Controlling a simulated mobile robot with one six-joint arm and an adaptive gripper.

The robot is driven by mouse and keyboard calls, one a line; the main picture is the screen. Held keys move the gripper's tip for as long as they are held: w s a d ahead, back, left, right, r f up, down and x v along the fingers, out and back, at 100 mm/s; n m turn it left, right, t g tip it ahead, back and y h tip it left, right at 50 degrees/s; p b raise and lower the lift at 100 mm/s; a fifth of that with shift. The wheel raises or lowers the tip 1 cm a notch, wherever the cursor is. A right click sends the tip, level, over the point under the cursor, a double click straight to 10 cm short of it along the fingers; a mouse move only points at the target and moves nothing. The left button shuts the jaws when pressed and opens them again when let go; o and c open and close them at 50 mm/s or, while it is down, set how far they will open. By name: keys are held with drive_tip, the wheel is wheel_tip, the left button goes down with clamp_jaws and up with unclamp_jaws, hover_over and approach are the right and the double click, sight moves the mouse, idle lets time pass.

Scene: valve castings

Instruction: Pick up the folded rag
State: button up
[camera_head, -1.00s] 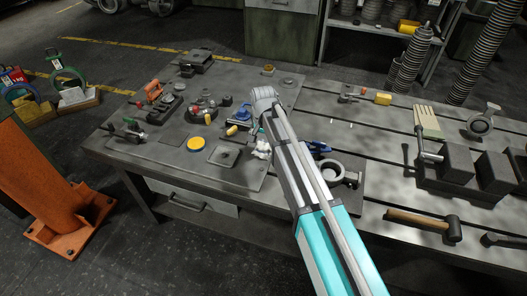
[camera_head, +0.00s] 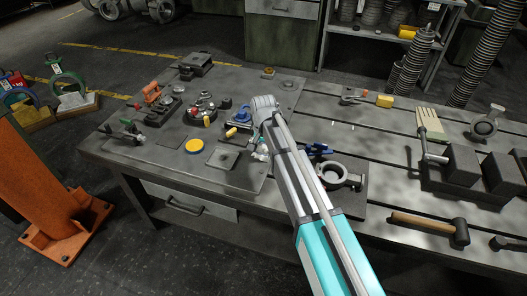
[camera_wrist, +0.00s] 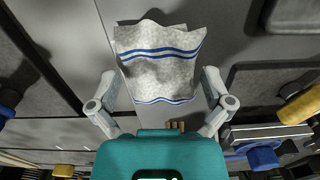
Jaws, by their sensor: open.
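The folded rag (camera_wrist: 160,62) is whitish grey with blue stripes and lies on the grey bench surface, upper middle of the wrist view. My gripper (camera_wrist: 158,76) is open, with one finger on each side of the rag's lower part. The space between the fingers holds only the rag's near end; I cannot tell the height of the fingertips above it. In the head view my arm reaches over the bench and hides most of that spot. A small whitish patch shows beside the arm there, and I cannot tell whether it is rag or finger.
The workbench (camera_head: 385,160) carries a yellow disc (camera_head: 194,146), a ring-shaped casting (camera_head: 340,174), a hammer (camera_head: 430,226), a brush (camera_head: 430,122) and dark blocks. In the wrist view a yellow-handled item (camera_wrist: 300,105) and a blue piece (camera_wrist: 263,158) lie right of my gripper.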

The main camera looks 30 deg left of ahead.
drive_tip(key=shift+c, duration=0.3)
drive_tip(key=c, duration=0.9)
drive_tip(key=shift+r, duration=0.15)
wheel_tip(320, 180, up, 3)
drive_tip(key=p, duration=0.3)
drive_tip(key=s+d+r+p, duration=0.8)
drive_tip(key=s+r+p, duration=0.1)
drive_tip(key=s+p, duration=0.1)
drive_tip(key=shift+s+d+r, duration=0.35)
drive_tip(key=shift+s+r, duration=0.05)
drive_tip(key=shift+s, duration=0.05)
